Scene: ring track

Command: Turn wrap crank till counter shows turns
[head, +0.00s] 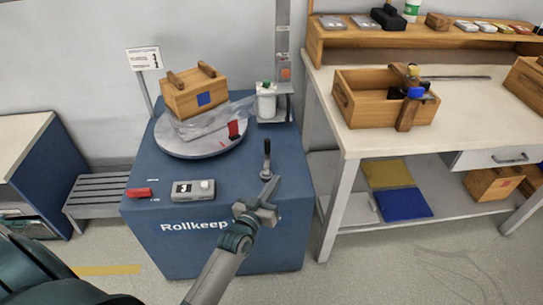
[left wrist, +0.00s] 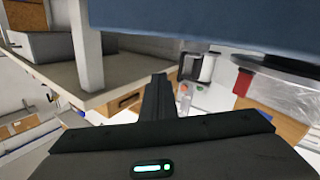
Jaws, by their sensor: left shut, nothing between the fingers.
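The blue wrap machine (head: 220,255) stands in the middle of the head view. The crank (head: 266,150), with a dark upright handle, is at its right front. The counter (head: 193,190) is a grey box on its top; its small display looks like a 3, but I cannot be sure. A wooden crate (head: 190,98), partly in clear film, sits on the round turntable (head: 180,143). My left gripper (head: 270,188) is shut and empty, just below and in front of the crank. Its shut fingers also show in the left wrist view (left wrist: 158,95). My right gripper is out of view.
A sign (head: 144,58) stands behind the machine, its figure hard to read. A red switch (head: 139,192) is at the front left of the top. A white film roll (head: 266,101) stands at the back right. A workbench (head: 365,140) with a tool crate (head: 360,97) is close on the right.

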